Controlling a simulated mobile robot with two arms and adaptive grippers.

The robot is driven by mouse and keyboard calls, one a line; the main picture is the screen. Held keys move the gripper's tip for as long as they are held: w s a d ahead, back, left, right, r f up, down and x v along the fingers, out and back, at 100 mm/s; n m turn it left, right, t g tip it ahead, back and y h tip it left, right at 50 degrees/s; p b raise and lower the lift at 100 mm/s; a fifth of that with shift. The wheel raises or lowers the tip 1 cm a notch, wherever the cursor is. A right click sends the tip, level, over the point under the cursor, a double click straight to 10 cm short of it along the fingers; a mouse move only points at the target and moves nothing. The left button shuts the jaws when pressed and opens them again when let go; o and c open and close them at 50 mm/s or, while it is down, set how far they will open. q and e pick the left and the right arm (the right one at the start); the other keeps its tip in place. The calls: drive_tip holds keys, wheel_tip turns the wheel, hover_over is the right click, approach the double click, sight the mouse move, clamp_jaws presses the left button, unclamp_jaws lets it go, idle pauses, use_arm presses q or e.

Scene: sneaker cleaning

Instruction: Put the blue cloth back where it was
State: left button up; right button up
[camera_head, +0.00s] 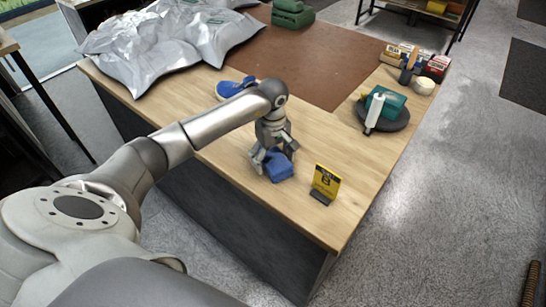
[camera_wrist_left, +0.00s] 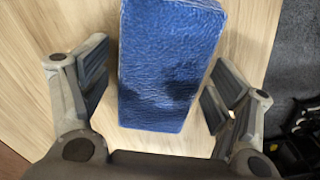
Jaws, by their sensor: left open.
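The blue cloth (camera_head: 280,167) is a folded block lying on the wooden table, near its front edge. My left gripper (camera_head: 273,158) is right over it, pointing down. In the left wrist view the cloth (camera_wrist_left: 170,65) lies between the two spread fingers of the left gripper (camera_wrist_left: 155,90), with bare wood showing on both sides of it. The fingers are open and do not appear to touch it. My right gripper is in neither view.
A yellow sign (camera_head: 326,182) stands just right of the cloth. A blue sneaker (camera_head: 235,87) lies behind my left arm. A dark round tray (camera_head: 396,119) holds a teal block and a white bottle. Silver bags (camera_head: 160,45) fill the back left. Brown mat (camera_head: 310,60) lies mostly clear.

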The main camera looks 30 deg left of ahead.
sight(273, 157)
use_arm(q)
drive_tip(key=shift+r+p, duration=0.25)
drive_tip(key=shift+p, duration=0.1)
wheel_tip(273, 157, up, 12)
drive_tip(key=b, duration=0.4)
drive_tip(key=shift+f, duration=0.15)
